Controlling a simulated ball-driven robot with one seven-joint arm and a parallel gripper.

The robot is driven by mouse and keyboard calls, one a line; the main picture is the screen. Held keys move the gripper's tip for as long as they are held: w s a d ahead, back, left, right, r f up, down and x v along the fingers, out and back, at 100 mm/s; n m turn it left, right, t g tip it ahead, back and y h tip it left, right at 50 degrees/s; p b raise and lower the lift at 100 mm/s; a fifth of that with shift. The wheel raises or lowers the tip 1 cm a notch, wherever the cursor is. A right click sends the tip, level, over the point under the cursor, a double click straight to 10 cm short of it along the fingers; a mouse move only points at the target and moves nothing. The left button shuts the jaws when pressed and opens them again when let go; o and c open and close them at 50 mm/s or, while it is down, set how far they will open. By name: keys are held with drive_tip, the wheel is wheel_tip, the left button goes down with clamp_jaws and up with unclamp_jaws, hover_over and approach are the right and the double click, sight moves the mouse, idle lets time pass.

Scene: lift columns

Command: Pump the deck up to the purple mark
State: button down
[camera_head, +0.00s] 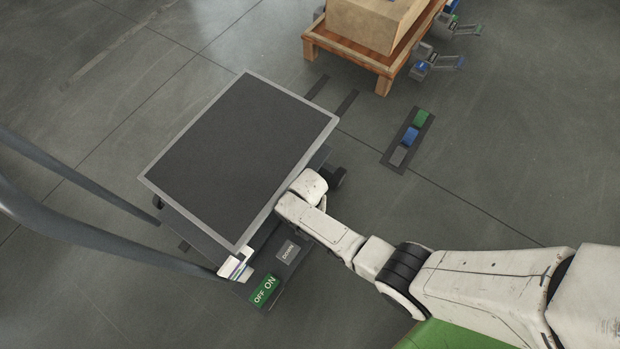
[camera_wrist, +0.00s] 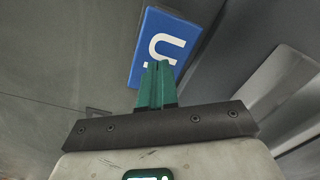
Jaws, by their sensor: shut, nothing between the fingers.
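The deck (camera_head: 240,150) is a dark rectangular platform with a grey rim, seen from above in the head view. At its near corner are a grey DOWN pedal (camera_head: 288,252) and a green OFF/ON switch (camera_head: 265,290). In the wrist view, a blue pedal (camera_wrist: 150,35) shows part of a white letter that looks like a U. My gripper (camera_wrist: 157,72) has its green fingers shut and empty, with the tips overlapping the blue pedal's lower edge; whether they touch it I cannot tell. In the head view my white wrist hides the fingers and that pedal.
A wooden pallet (camera_head: 345,50) with a cardboard box (camera_head: 370,22) stands at the top. A floor strip (camera_head: 408,140) with green, blue and grey blocks lies at right. A grey tubular handle (camera_head: 90,235) curves in from the left. Floor at right is open.

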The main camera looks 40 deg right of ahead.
drive_tip(key=shift+f+b, duration=1.85)
drive_tip(key=shift+f, duration=0.25)
drive_tip(key=shift+r+p, duration=2.1)
drive_tip(key=shift+r, duration=0.05)
drive_tip(key=s+d+r+n, duration=0.3)
drive_tip(key=s+r, duration=0.2)
drive_tip(key=r, duration=0.4)
drive_tip(key=s+d+r+n+t, duration=0.1)
drive_tip(key=s+d+r+n, duration=0.1)
drive_tip(key=s+r, duration=0.55)
drive_tip(key=s+d+r+n, duration=0.3)
drive_tip(key=s+r, duration=0.1)
drive_tip(key=r, duration=0.6)
wheel_tip(320, 180, up, 20)
drive_tip(key=p, duration=1.9)
drive_tip(key=shift+f, duration=0.15)
